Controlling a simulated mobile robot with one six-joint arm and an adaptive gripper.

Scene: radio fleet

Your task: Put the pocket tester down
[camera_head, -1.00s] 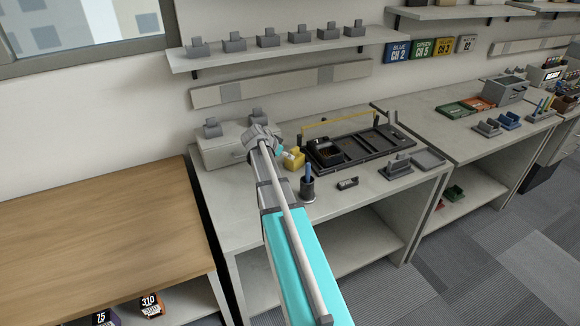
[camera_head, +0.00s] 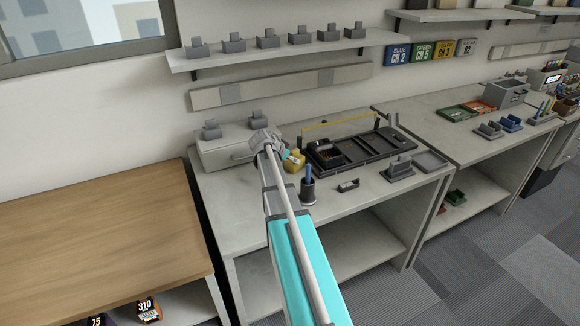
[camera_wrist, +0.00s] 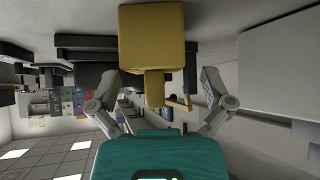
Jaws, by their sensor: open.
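A yellow block-shaped item (camera_head: 295,162) stands on the grey bench, just left of the black tray. I cannot tell for sure whether it is the pocket tester. It fills the top middle of the wrist view (camera_wrist: 152,38), with a narrower yellow part pointing towards my gripper. My gripper (camera_wrist: 158,86) is open, with one finger on each side of that narrower part. No finger clearly touches it. In the head view my wrist is just left of the yellow item, and the fingers are hard to make out.
A black tray (camera_head: 375,149) with a yellow handle lies to the right. A dark holder (camera_head: 308,192) with a blue stick stands in front. A small grey device (camera_head: 348,186) and a grey cradle (camera_head: 398,172) lie near the front edge. A grey case (camera_head: 222,153) stands behind left.

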